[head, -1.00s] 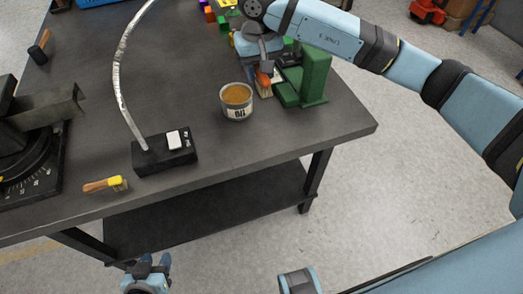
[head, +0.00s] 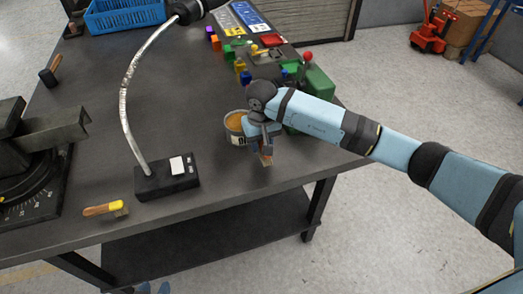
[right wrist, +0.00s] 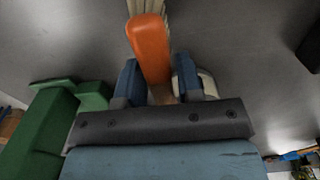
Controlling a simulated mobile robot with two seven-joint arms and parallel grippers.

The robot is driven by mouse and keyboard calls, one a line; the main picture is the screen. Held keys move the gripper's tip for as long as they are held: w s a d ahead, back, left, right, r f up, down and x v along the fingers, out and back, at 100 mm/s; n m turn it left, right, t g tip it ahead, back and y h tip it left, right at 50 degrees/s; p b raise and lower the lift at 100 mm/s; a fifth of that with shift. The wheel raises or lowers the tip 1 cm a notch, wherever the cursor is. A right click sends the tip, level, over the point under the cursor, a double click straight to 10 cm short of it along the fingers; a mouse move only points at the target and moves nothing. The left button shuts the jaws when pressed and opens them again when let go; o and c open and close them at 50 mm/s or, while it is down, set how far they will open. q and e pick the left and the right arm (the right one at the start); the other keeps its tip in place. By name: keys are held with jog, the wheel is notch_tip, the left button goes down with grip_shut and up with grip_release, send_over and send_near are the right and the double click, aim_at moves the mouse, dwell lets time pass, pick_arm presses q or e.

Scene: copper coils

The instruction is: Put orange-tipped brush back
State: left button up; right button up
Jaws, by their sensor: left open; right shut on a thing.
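My right gripper (head: 263,143) is shut on the orange-tipped brush (head: 266,160), held over the table's right front part beside the can. In the right wrist view the brush's orange part (right wrist: 150,48) shows between the fingers (right wrist: 158,80), with pale bristles pointing away. In the head view the gripper and arm hide most of the brush. I cannot tell whether the bristles touch the table. My left gripper (head: 153,288) barely shows at the bottom edge, open, below the table's front edge.
The can (head: 234,123) with brown contents stands just left of the right gripper. A yellow-ended brush (head: 103,209) lies near the front edge by a black lamp base (head: 167,181). The table's (head: 215,180) front middle is clear.

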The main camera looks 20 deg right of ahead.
notch_tip(320, 180, down, 4)
jog(key=shift+r, duration=0.2)
jog(key=shift+f, duration=0.2)
jog(key=o, duration=0.8)
jog(key=shift+r, duration=0.1)
